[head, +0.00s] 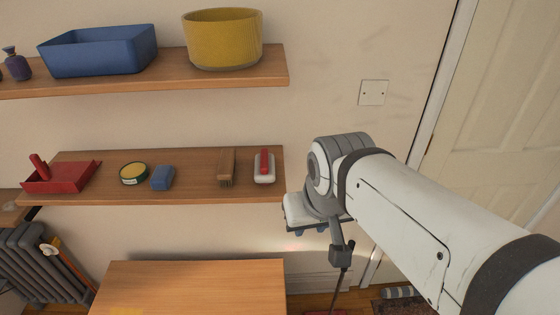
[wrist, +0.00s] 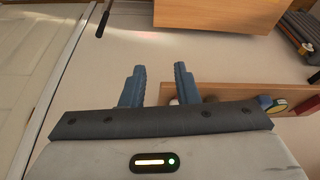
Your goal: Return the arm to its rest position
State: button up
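My arm comes in from the right in the head view, and my gripper (head: 308,231) is just right of the lower shelf's right end. In the wrist view the two blue-grey fingers of my gripper (wrist: 159,78) stand apart with nothing between them. The wrist view is upside down relative to the room. Part of the gripper is hidden behind my wrist in the head view.
The lower shelf (head: 205,192) holds a red dustpan (head: 65,180), yellow tin (head: 133,174), blue block (head: 162,178) and brushes. The upper shelf (head: 175,80) holds a blue tub (head: 98,52) and yellow pot (head: 222,38). A wooden surface (head: 195,285) is below; a door (head: 510,100) is right.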

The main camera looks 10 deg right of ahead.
jog(key=shift+s+d+f+n, duration=0.1)
jog(key=shift+s+f+n, duration=0.1)
jog(key=shift+f+n, duration=0.1)
notch_tip(320, 180, down, 4)
jog(key=b, duration=0.3)
jog(key=shift+w, duration=0.1)
